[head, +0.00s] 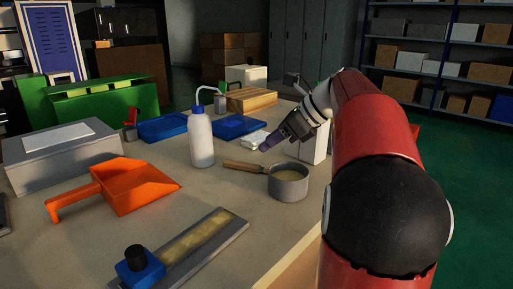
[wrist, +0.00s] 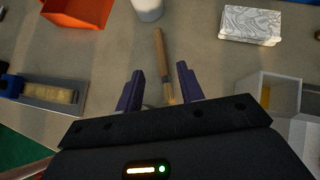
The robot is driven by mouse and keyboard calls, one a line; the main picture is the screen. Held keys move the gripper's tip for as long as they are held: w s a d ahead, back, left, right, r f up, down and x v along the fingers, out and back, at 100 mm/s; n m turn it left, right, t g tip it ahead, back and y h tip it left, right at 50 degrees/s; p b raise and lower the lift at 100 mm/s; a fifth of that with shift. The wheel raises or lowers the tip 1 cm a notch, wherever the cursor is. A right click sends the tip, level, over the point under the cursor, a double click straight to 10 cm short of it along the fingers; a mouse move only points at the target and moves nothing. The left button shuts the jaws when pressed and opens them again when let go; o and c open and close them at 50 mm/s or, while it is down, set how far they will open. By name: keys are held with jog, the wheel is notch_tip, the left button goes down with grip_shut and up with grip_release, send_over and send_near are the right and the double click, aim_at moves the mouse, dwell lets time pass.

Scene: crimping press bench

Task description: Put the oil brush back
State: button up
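The oil brush has a wooden handle (head: 243,166) that points left from the grey round pot (head: 289,187) in the head view. Its head end is at the pot's rim; I cannot tell whether it is inside. In the wrist view the brush (wrist: 161,55) runs down between my fingers, with pale bristles low in the gap. My gripper (head: 267,144) has purple fingers and is above and behind the pot in the head view. In the wrist view my gripper (wrist: 160,69) is open, with a finger on each side of the brush and nothing held. The pot is mostly hidden there by my gripper.
A white box (head: 315,147) stands near the arm, and a pale patterned block (head: 254,137) lies behind. An orange dustpan (head: 133,187) and a tray with a yellowish strip (head: 205,240) lie left and in front.

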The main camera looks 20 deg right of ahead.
jog(key=shift+v, duration=1.8)
